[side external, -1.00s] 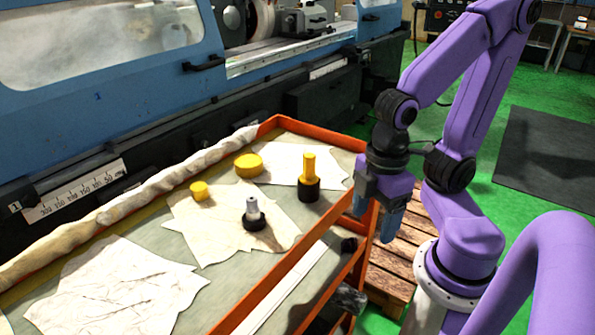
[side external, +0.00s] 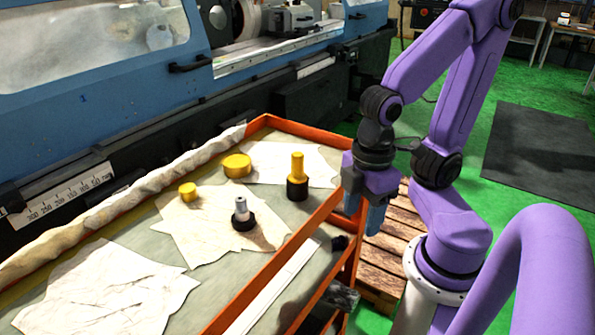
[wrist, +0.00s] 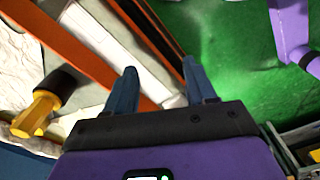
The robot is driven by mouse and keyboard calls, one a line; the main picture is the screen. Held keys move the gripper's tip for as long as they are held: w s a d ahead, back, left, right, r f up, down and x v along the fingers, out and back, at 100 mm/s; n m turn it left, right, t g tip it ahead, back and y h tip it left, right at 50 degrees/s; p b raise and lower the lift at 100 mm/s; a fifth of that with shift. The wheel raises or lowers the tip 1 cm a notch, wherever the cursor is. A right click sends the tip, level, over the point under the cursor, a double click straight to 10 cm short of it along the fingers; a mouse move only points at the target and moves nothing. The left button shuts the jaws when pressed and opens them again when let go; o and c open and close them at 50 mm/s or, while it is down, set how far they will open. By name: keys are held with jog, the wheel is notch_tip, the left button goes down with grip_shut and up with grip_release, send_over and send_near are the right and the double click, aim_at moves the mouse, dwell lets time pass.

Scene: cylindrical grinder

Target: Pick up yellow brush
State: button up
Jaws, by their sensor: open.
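The yellow brush (side external: 297,165) stands upright on the tray, with a yellow handle on top and a black lower part. It also shows in the wrist view (wrist: 36,112) at the left, apart from my fingers. My gripper (side external: 364,212) points down beside the tray's right orange rim, to the right of the brush. In the wrist view, my gripper (wrist: 157,88) has its two blue fingers spread with nothing between them.
The orange-rimmed tray (side external: 280,261) also holds a grey-and-black piece (side external: 242,215), two yellow round pieces (side external: 236,165) (side external: 188,192) and paper sheets. A blue grinder (side external: 100,85) stands behind. A wooden pallet (side external: 385,265) lies on the green floor at right.

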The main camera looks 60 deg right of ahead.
jog(key=w+a+r+m, duration=0.1)
jog(key=w+r+m, duration=0.3)
jog(key=w+m, duration=0.35)
jog(key=m+h, duration=0.4)
jog(key=m, duration=1.9)
send_near(297, 154)
jog(key=x, duration=0.6)
jog(key=shift+w+d, duration=0.2)
jog(key=shift+d, duration=0.1)
jog(key=shift+s+a+x, duration=0.1)
jog(key=shift+x, duration=1.45)
jog(key=shift+s+a+x, duration=0.1)
jog(key=shift+a+x, duration=0.05)
jog(key=shift+x, duration=1.35)
grip_shut()
